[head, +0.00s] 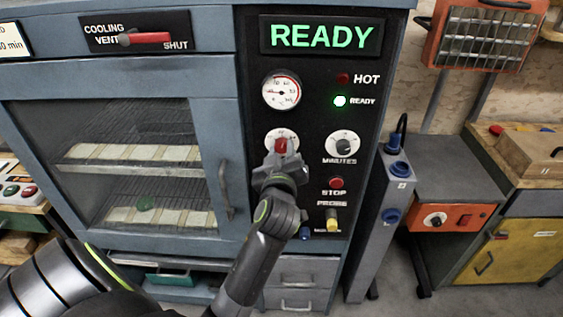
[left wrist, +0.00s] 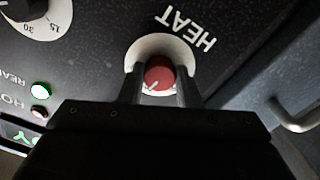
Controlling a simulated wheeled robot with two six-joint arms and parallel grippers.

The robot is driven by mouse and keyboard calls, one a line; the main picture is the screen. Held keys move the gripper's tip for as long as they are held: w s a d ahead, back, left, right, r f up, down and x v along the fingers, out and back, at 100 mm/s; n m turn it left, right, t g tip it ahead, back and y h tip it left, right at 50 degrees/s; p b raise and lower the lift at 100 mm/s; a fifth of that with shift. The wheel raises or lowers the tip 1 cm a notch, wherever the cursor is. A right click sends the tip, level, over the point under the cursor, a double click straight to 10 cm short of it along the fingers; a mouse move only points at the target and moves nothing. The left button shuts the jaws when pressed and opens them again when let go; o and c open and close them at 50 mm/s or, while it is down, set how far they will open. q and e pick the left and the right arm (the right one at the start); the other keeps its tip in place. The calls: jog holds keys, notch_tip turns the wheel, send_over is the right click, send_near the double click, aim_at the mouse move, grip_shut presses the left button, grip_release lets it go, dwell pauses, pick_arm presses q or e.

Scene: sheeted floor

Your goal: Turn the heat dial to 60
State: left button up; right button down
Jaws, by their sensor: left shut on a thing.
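The heat dial (head: 281,146) is a red knob on a white round plate, on the black control panel of a blue-grey oven. In the left wrist view the red knob (left wrist: 160,74) sits between my two fingers, below the word HEAT. My left gripper (head: 279,160) reaches up to the dial from below and is shut on the knob. A white pointer mark shows on the knob, but the scale numbers around it are hidden or too small to read. My right gripper does not show.
The minutes dial (head: 344,147) is right of the heat dial, with the red stop button (head: 337,183) below it. A gauge (head: 282,92) sits above. The oven door handle (head: 226,190) is close on the left. The READY sign (head: 321,36) and green lamp (head: 340,101) are lit.

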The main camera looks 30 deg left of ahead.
pick_arm(q)
jog(key=shift+n+b, duration=0.65)
jog(key=shift+n, duration=0.45)
jog(key=shift+r, duration=0.1)
jog(key=o, duration=1)
jog(key=shift+d, duration=0.1)
